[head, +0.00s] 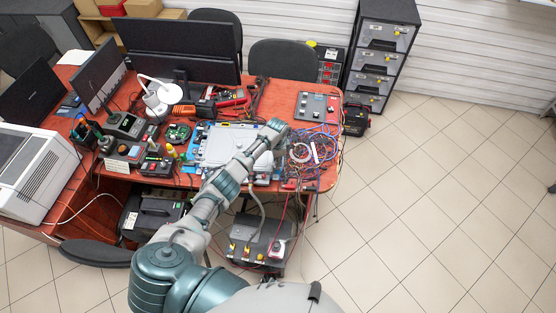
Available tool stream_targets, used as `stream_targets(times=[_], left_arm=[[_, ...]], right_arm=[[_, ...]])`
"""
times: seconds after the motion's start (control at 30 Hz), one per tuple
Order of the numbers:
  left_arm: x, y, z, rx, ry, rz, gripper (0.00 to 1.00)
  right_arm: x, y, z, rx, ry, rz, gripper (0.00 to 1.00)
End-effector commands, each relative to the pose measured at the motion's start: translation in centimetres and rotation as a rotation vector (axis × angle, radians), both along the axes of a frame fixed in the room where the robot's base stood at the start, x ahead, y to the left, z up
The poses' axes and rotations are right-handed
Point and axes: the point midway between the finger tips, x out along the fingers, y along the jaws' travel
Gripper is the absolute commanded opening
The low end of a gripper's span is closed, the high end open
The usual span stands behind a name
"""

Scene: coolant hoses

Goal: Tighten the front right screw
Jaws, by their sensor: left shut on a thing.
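My left arm reaches up from the bottom over the front edge of the red-brown table (318,97). My left gripper (277,127) is at its far end, above the right part of the table, just right of a pale blue-and-white work mat (200,137). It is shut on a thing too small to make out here. The front right screw cannot be made out in this view. My right gripper is not in view.
Tangled red and blue cables (318,145) lie right of my gripper. A grey panel (318,107) lies behind them. Monitors (180,45), a white lamp (160,92) and a printer (35,170) crowd the left. A drawer cabinet (383,50) stands behind. The tiled floor at right is clear.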

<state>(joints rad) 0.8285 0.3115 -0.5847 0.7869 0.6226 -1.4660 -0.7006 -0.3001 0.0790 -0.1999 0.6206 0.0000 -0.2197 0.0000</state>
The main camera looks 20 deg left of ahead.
Motion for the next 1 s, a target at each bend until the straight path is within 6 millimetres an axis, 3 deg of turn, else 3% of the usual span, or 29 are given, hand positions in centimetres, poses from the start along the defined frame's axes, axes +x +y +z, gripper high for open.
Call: stream_targets(times=[0.73, 0.77, 0.83, 1.0], left_arm=[[-0.05, 0.44, 0.05, 0.007, 0.002, -0.080, 0.00], [-0.04, 0.44, 0.06, 0.007, 0.002, -0.080, 0.25], [-0.03, 0.43, 0.07, 0.007, 0.002, -0.080, 0.43], [0.04, 0.26, 0.04, 0.004, 0.001, -0.081, 0.46]], right_arm=[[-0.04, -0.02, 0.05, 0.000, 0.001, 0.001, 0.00], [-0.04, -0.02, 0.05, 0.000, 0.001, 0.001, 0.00], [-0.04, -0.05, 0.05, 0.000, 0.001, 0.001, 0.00], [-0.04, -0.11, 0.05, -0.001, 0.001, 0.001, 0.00]])
